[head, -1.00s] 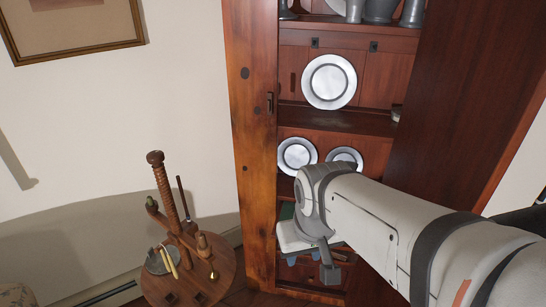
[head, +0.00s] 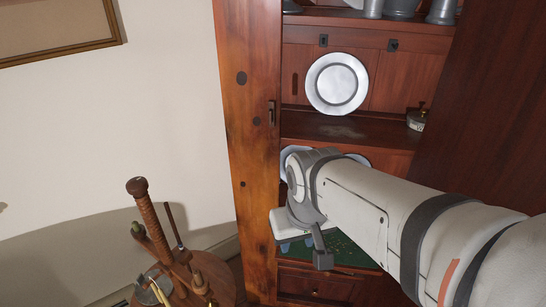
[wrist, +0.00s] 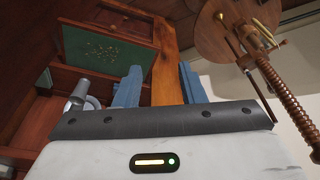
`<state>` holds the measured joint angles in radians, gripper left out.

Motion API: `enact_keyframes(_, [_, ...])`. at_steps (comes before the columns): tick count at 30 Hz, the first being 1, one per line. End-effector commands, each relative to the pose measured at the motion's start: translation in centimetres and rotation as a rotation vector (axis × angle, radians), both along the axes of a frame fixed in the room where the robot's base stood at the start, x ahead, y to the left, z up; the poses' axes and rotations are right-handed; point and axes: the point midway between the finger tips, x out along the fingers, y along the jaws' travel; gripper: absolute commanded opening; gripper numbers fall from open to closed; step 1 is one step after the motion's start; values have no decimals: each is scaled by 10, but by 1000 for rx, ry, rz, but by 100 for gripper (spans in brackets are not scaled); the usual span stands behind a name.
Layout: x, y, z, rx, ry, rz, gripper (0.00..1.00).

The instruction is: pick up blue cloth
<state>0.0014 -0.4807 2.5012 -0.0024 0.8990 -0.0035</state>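I cannot make out a blue cloth in either view. My gripper (wrist: 159,72) shows in the wrist view as two blue fingers, spread apart with nothing between them; the cabinet's wooden post shows through the gap. In the head view my gripper (head: 291,245) is in front of the lower part of the cabinet, largely hidden by my wrist. A dark green panel with pale specks (head: 345,251) lies behind it, and the panel also shows in the wrist view (wrist: 105,50).
The wooden cabinet (head: 245,120) holds a pewter plate (head: 337,84) and a small pewter pot (head: 416,118). Its side post stands close to my gripper. A round wooden stand with a threaded post (head: 152,225) is at lower left. A framed picture (head: 60,28) hangs above.

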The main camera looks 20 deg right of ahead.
Motion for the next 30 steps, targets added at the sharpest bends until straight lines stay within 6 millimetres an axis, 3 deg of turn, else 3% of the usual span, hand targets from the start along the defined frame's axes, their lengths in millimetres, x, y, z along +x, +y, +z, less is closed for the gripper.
enact_keyframes(5, [6, -2, -5, -2, -4, -10, 47])
enact_keyframes(8, [28, -9, -21, -11, -23, -43, 55])
enact_keyframes(11, [70, -24, -47, -25, -62, -108, 63])
enact_keyframes(14, [124, -48, -82, -42, -116, -186, 72])
enact_keyframes(18, [199, -88, -133, -60, -199, -289, 83])
enact_keyframes(21, [243, -116, -168, -68, -251, -347, 91])
enact_keyframes(25, [283, -145, -201, -72, -304, -400, 98])
enact_keyframes(30, [307, -163, -222, -73, -339, -433, 98])
